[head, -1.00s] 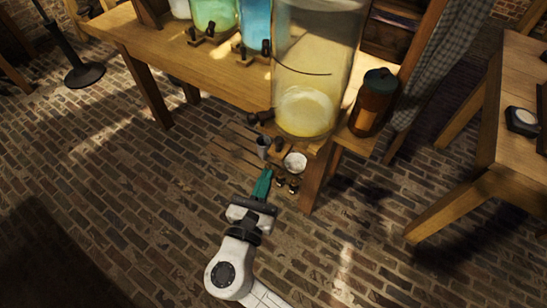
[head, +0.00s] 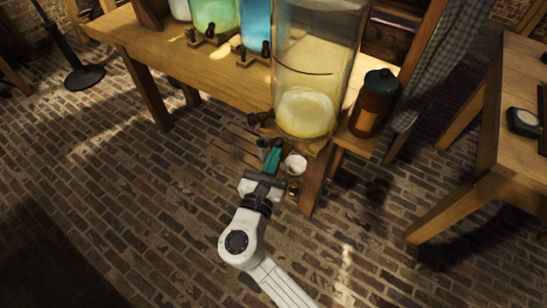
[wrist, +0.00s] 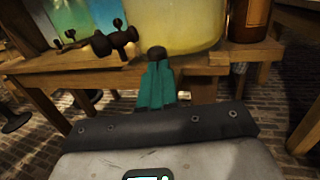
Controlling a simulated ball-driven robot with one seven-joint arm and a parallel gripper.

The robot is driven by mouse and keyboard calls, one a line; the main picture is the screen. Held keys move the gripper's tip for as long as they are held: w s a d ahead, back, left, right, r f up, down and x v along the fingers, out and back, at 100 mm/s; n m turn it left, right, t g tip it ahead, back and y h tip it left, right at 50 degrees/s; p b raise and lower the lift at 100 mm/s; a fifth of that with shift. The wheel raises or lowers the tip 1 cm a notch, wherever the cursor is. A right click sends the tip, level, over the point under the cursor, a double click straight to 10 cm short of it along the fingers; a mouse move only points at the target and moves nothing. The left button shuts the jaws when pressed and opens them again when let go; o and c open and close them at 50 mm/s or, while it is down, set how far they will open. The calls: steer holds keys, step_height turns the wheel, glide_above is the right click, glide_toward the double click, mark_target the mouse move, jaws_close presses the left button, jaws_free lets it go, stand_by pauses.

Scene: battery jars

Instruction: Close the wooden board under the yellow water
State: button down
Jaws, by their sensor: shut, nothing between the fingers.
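The large glass jar of yellow water (head: 318,60) stands at the table's right end, with a dark tap (head: 258,119) at its lower left; both the jar (wrist: 175,22) and tap (wrist: 115,41) also show in the wrist view. A slatted wooden board (head: 232,146) shows low beneath the jar, partly hidden by my gripper. My gripper (head: 274,154) has teal fingers, shut and empty, pointing toward the table edge below the jar. In the wrist view, a dark round knob (wrist: 157,53) shows at the fingertips (wrist: 156,66); I cannot tell whether they touch.
A brown bottle (head: 375,102) stands right of the jar. Table legs (head: 315,180) stand nearby. Another table (head: 500,165) is at right.

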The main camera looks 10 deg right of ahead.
steer(key=w+d+b, duration=0.4)
steer(key=w+d, duration=1.1)
steer(key=shift+w+d+b, duration=0.15)
steer(key=shift+d+b, duration=0.05)
steer(key=shift+b, duration=0.15)
